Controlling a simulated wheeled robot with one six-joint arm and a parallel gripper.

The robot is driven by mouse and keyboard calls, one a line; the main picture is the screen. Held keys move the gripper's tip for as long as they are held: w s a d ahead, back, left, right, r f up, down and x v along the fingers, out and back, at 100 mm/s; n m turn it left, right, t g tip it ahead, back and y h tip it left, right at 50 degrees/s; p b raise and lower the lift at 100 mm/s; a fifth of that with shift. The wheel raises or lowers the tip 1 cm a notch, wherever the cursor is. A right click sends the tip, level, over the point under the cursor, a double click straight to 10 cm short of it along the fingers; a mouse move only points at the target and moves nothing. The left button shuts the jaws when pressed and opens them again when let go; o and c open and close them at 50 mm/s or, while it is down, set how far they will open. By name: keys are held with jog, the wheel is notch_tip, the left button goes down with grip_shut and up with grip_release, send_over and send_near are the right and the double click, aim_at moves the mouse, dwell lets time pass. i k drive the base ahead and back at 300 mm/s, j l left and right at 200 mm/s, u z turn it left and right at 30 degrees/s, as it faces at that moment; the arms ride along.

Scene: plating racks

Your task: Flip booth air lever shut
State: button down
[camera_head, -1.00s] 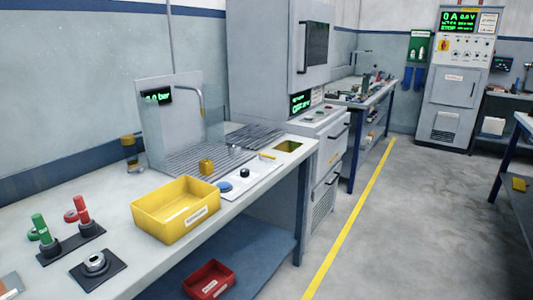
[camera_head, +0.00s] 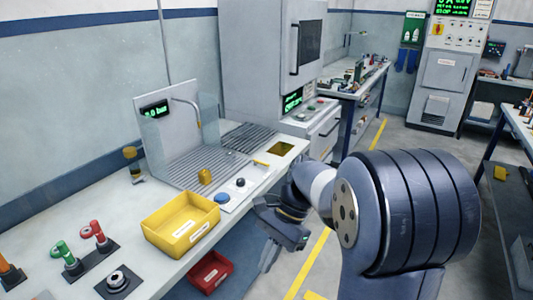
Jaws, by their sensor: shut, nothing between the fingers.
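The booth (camera_head: 180,178) stands on the left bench, with a grey back panel, a clear side screen, a slatted floor and a bent pipe. Its green display (camera_head: 155,110) shows a bar reading too small to read surely. No lever can be told for certain. A small yellow strip (camera_head: 261,164) lies at the booth's right front edge, and a brass-coloured fitting (camera_head: 131,155) stands at its left. My gripper (camera_head: 268,262) is in front of the bench edge, right of the yellow bin, apart from the booth. It is shut and empty, pointing down.
A yellow bin (camera_head: 182,236), a blue button (camera_head: 223,197), and red (camera_head: 98,235) and green (camera_head: 65,255) handled valves are on the bench. A red bin (camera_head: 209,275) sits below. A grey cabinet (camera_head: 257,60) stands behind. Floor right of the bench is open.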

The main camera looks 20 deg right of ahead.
aim_at(255, 162)
jog(key=i+l+u, duration=0.35)
jog(key=i+l, duration=1.6)
jog(key=i, duration=0.15)
